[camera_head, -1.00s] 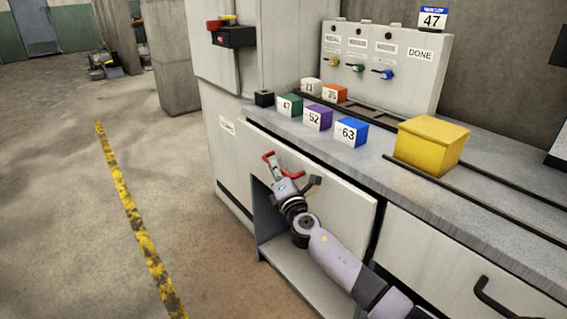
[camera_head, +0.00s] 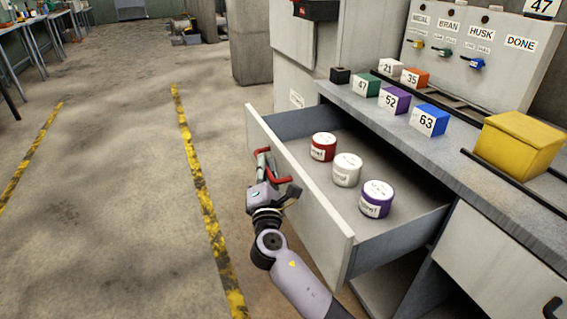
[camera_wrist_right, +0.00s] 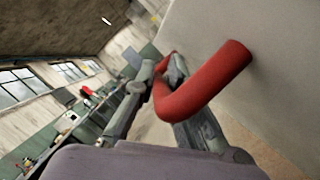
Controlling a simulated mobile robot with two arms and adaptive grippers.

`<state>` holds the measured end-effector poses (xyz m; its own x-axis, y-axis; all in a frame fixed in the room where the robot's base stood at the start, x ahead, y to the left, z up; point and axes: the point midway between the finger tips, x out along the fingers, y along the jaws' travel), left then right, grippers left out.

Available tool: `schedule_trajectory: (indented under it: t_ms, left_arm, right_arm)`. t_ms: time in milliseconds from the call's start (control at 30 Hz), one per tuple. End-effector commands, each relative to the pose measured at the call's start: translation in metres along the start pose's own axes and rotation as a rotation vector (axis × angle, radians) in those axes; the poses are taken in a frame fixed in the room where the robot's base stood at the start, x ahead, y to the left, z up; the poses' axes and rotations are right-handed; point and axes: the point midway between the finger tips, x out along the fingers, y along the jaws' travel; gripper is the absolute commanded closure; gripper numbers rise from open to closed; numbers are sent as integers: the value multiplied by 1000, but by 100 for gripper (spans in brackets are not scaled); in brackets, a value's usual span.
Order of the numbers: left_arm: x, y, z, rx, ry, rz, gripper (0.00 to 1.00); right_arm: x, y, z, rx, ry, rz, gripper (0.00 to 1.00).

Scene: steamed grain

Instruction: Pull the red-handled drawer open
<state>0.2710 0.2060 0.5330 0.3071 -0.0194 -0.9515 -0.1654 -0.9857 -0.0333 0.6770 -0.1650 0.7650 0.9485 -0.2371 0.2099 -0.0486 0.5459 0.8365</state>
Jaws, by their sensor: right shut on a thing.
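The drawer (camera_head: 318,227) stands well out from the cabinet in the head view, its inside open to sight. Its red handle (camera_head: 284,180) is on the front panel. My right gripper (camera_head: 265,165) is at the handle, shut on it. In the right wrist view the red handle (camera_wrist_right: 205,88) passes between the fingers of my right gripper (camera_wrist_right: 160,75). Inside the drawer stand a red-banded tin (camera_head: 323,147), a white tin (camera_head: 346,170) and a purple-banded tin (camera_head: 376,199), all upright. My left gripper is not in view.
The counter (camera_head: 400,125) above holds numbered blocks, including a blue one (camera_head: 429,120), and a yellow box (camera_head: 518,146). A control panel (camera_head: 480,45) stands behind them. A second drawer with a black handle (camera_head: 552,308) is at lower right. Floor left of the drawer is clear.

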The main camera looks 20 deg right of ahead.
Motion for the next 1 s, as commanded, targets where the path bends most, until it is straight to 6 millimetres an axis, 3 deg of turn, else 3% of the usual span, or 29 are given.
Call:
schedule_trajectory:
  t_ms: [200, 600, 633, 733, 1000]
  left_arm:
    - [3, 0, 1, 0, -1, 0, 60]
    - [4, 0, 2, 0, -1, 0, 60]
    - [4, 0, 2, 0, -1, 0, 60]
    - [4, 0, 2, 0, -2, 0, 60]
    - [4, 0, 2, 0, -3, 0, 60]
  right_arm:
    - [-5, 7, -13, -1, 1, -2, 100]
    - [-6, 8, -14, -1, 1, -2, 100]
    - [-6, 8, -14, -1, 1, -3, 88]
    - [-6, 8, -14, -1, 1, -2, 82]
    - [-5, 9, -14, -1, 0, -1, 80]
